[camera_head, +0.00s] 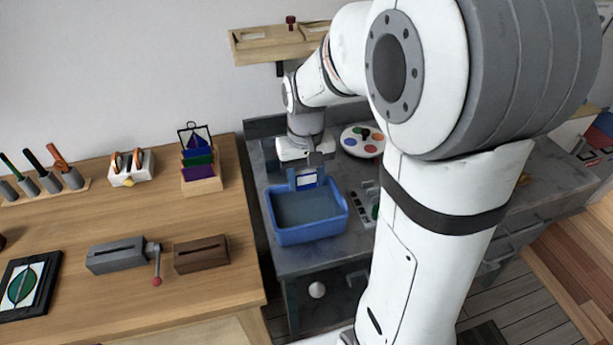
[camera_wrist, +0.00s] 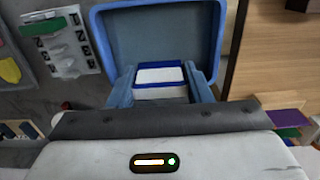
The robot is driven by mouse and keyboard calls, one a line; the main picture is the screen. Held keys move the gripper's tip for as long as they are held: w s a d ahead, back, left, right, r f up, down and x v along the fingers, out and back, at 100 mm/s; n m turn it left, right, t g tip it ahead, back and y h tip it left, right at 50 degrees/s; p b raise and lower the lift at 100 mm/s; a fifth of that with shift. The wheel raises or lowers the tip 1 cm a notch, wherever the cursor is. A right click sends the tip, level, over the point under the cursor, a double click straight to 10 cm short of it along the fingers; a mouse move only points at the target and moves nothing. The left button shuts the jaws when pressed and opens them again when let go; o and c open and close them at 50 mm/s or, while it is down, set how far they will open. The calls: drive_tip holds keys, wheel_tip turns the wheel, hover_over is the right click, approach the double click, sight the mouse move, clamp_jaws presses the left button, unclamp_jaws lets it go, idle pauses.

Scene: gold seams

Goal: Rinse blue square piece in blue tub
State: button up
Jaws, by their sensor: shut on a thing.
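The blue tub (camera_head: 312,234) stands on the grey worktop, open at the top, with a grey-blue inside. It also shows in the wrist view (camera_wrist: 212,38). My gripper (camera_head: 307,176) points down at the tub's back edge. In the wrist view, my gripper's two blue fingers (camera_wrist: 162,84) are shut on the blue square piece (camera_wrist: 160,66), one on each side. The piece has a blue border and a pale middle, and shows small in the head view (camera_head: 306,181). I cannot tell whether its lower edge is inside the tub; it overlaps the tub's back part.
A paint palette (camera_head: 362,141) lies behind the tub, and a small white rack (camera_head: 362,207) stands to its right. On the wooden table at left are a holder with coloured pieces (camera_head: 201,176), a grey slotted block (camera_head: 117,256) and a brown slotted block (camera_head: 201,255). A wall shelf (camera_head: 262,47) is above.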

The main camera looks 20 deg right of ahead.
drive_tip(key=shift+f+b, duration=4.45)
drive_tip(key=shift+f, duration=1.25)
drive_tip(key=shift+d, duration=0.25)
drive_tip(key=shift+d, duration=0.3)
drive_tip(key=shift+a, duration=0.4)
drive_tip(key=shift+a, duration=0.2)
drive_tip(key=shift+d, duration=0.25)
drive_tip(key=shift+d, duration=0.35)
